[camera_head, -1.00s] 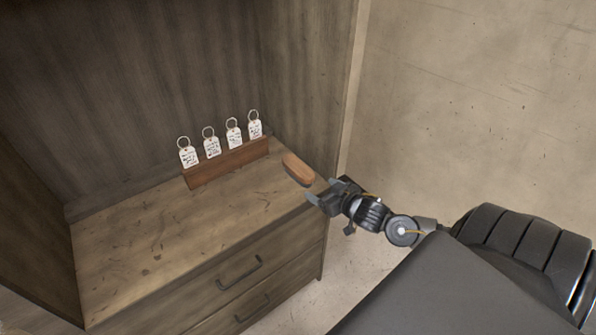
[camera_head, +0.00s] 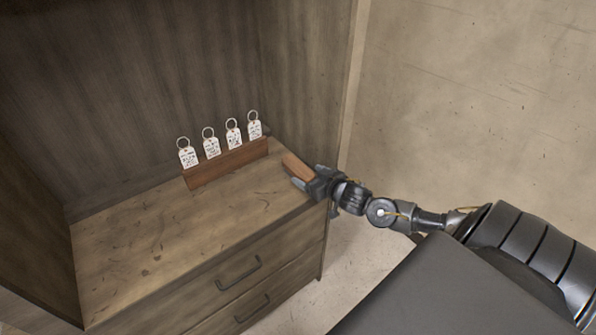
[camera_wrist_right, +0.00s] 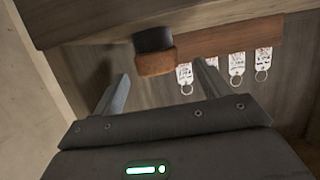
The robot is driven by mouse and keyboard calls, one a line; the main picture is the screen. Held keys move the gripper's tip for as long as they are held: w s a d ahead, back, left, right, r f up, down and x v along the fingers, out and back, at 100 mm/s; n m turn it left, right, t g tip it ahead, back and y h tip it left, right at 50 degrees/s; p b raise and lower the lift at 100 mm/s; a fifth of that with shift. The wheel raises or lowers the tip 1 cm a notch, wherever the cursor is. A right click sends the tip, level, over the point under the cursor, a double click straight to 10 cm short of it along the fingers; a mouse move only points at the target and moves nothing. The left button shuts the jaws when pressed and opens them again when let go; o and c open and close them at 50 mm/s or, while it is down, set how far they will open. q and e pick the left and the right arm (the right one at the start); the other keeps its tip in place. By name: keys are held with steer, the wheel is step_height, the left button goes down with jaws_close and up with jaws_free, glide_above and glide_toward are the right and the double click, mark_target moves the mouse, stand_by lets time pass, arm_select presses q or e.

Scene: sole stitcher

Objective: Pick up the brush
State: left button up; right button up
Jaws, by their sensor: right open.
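The brush (camera_head: 297,166) lies on the right end of the wooden cabinet top, with a brown wooden body. In the right wrist view the brush (camera_wrist_right: 155,62) shows a brown part and a dark part, ahead of the fingers and roughly in line with the gap between them. My right gripper (camera_head: 308,182) is open at the near end of the brush, its fingers apart. The fingers also show in the right wrist view (camera_wrist_right: 160,85) with nothing between their tips. I cannot tell whether they touch the brush. My left gripper is not in view.
A wooden rack (camera_head: 228,164) with several white key tags (camera_head: 212,147) stands left of the brush, near the back wall. The cabinet top (camera_head: 150,240) is clear in front and to the left. Two drawers with handles (camera_head: 238,275) are below. A side panel rises behind the brush.

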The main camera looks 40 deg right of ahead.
mark_target(304, 172)
steer(key=x, duration=0.5)
steer(key=shift+d, duration=0.1)
steer(key=c, duration=1.1)
